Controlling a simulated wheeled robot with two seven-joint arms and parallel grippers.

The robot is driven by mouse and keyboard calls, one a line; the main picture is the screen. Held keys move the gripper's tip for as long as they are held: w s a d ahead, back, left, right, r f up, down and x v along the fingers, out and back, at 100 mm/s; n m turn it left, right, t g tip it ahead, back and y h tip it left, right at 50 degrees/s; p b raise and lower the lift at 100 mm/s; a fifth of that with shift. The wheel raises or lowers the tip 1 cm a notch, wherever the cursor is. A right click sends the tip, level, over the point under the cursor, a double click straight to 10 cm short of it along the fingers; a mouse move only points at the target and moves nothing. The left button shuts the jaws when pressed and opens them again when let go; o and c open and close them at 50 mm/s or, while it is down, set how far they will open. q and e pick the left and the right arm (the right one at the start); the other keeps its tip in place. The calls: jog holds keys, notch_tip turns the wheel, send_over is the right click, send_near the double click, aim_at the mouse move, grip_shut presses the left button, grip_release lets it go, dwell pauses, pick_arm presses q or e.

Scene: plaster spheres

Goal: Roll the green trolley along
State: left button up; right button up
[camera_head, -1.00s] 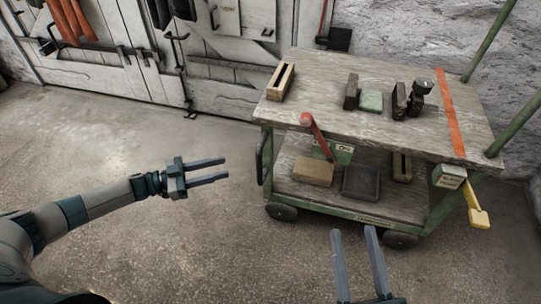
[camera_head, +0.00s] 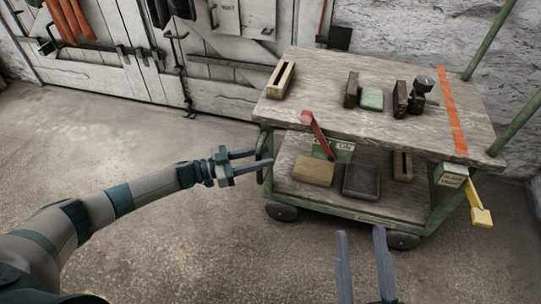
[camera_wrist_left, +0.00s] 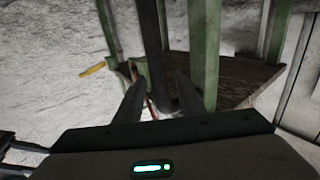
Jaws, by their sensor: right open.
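The green trolley (camera_head: 318,88) stands against the wall at the right of the head view, with a worn wooden top, a lower shelf (camera_head: 410,205) and dark wheels. A dark upright handle (camera_head: 262,143) is at its left end; in the left wrist view a dark bar (camera_wrist_left: 151,40) runs down between the finger directions. My left gripper (camera_head: 262,160) is open, its fingertips close to the handle; contact cannot be told. My right gripper (camera_head: 361,232) is open and empty at the bottom, in front of the trolley's lower edge. A red lever (camera_head: 317,133) is on the trolley's front.
The top carries a wooden block (camera_head: 280,80), a pale green block (camera_head: 372,98) and dark tools (camera_head: 400,98). The lower shelf holds a brown block (camera_head: 313,170) and a dark tray (camera_head: 361,182). A yellow-handled lever (camera_head: 481,215) hangs at right. Floor to the left is clear.

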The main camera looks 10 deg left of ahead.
pick_arm(q)
jog(key=shift+x, duration=1.6)
pick_arm(e)
jog(key=shift+w+d+r+t, duration=0.1)
jog(key=shift+d+r+t, duration=0.2)
jog(key=shift+r, duration=0.2)
pick_arm(q)
jog(key=shift+c, duration=0.4)
grip_shut()
jog(key=shift+d, duration=0.1)
